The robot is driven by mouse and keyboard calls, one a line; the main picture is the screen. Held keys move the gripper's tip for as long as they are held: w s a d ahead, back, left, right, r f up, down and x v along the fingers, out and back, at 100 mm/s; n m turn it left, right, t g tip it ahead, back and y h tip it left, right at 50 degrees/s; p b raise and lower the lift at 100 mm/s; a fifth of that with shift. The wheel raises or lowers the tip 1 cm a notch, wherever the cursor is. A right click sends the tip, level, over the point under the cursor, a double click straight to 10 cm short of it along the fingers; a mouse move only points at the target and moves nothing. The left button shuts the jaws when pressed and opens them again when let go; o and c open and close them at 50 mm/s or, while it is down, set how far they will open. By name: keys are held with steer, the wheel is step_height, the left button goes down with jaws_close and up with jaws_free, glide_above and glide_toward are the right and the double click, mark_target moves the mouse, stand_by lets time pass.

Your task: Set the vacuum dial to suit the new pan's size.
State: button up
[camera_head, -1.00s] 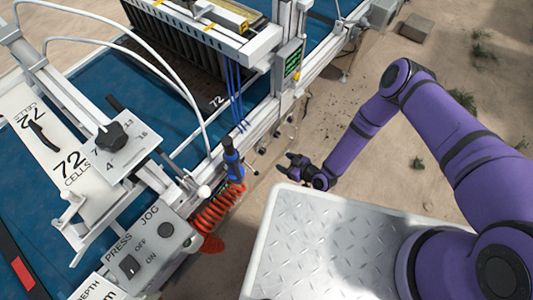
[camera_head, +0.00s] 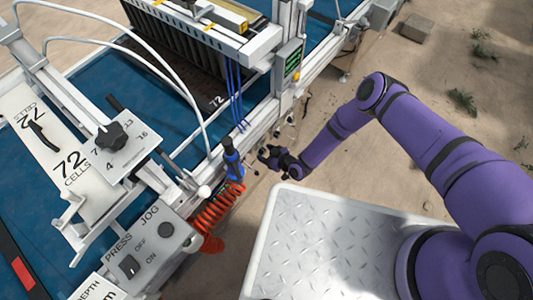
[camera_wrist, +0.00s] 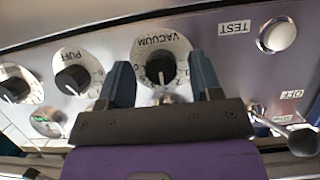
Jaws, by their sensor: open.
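The vacuum dial (camera_wrist: 162,68) is a black knob on a white round plate marked VACUUM, upside down in the wrist view. Its pale pointer line is toward the picture's bottom; the scale figures are too small to read surely. My gripper (camera_wrist: 160,62) is open, its two fingers to the left and right of the dial, with nothing between them that I can see held. In the head view my gripper (camera_head: 272,157) is beside the machine's near side; the dial is hidden there. A white plate (camera_head: 76,166) reads 72 CELLS, and a dark pan (camera_head: 195,78) has 72 by it.
A PUFF dial (camera_wrist: 76,74) and another knob (camera_wrist: 14,84) are left of the vacuum dial. A TEST button (camera_wrist: 278,36) and a metal switch lever (camera_wrist: 302,138) are on the right. In the head view, a red coiled hose (camera_head: 212,212) hangs close to my gripper.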

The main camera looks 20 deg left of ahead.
steer(key=c, duration=0.9)
steer(key=shift+c, duration=0.2)
steer(key=shift+g, duration=0.3)
steer(key=shift+d+m+g+y, duration=0.1)
steer(key=shift+m+g+y, duration=0.5)
steer(key=shift+m+g, duration=0.9)
steer(key=shift+f+m+t, duration=0.1)
steer(key=shift+m+t, duration=0.4)
steer(key=o, duration=0.9)
steer(key=shift+o, duration=0.2)
